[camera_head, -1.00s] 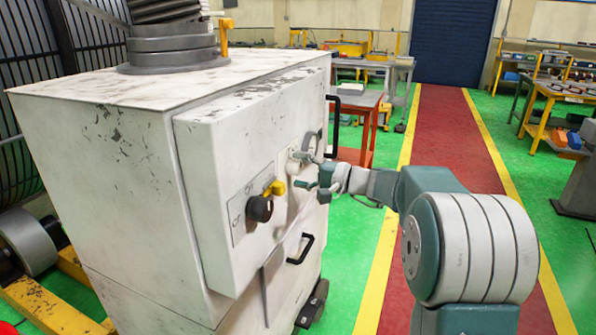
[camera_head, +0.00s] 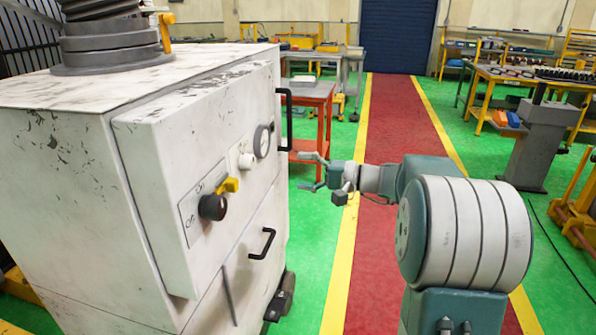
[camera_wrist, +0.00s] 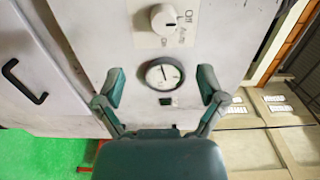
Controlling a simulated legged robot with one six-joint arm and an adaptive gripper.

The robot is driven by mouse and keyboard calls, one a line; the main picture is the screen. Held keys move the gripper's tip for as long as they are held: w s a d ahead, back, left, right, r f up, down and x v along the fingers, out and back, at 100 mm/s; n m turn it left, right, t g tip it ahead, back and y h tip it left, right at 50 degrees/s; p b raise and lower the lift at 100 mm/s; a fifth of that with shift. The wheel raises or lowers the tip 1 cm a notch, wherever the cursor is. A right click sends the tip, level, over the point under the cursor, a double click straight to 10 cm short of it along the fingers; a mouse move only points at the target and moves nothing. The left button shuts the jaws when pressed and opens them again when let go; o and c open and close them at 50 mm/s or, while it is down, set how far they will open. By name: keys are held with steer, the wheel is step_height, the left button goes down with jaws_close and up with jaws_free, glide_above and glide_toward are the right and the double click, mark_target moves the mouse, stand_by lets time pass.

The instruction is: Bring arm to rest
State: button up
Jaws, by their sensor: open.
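My gripper (camera_head: 312,172) is open and empty, held in the air to the right of the white cabinet (camera_head: 70,180), apart from its front panel in the head view. My arm is bent, with its large grey and teal joint at the lower right. In the wrist view, the two teal fingers of my gripper (camera_wrist: 161,86) stand wide apart, with nothing between them. Beyond them are a round gauge (camera_wrist: 163,74) and a white knob (camera_wrist: 164,19) marked Off and Auto.
The cabinet front bears a black knob (camera_head: 212,207), a yellow lever (camera_head: 228,185) and a black handle (camera_head: 263,244). A red workbench (camera_head: 312,115) stands behind. A grey machine (camera_head: 537,140) stands at the right. The red walkway (camera_head: 397,115) between yellow lines is clear.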

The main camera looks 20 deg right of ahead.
steer(key=s+a+f+n+g+h, duration=0.35)
steer(key=s+a+g+h, duration=0.2)
steer(key=s+a, duration=0.8)
steer(key=s+d+f+n+h, duration=0.1)
steer(key=s+f+h, duration=0.1)
steer(key=s+h, duration=0.2)
steer(key=s+d+f+n+h, duration=0.2)
steer(key=s+h, duration=0.3)
steer(key=s, duration=0.6)
steer(key=shift+s+d+f, duration=0.15)
steer(key=shift+s+f, duration=0.15)
steer(key=shift+f, duration=0.45)
steer(key=shift+n+t, duration=0.25)
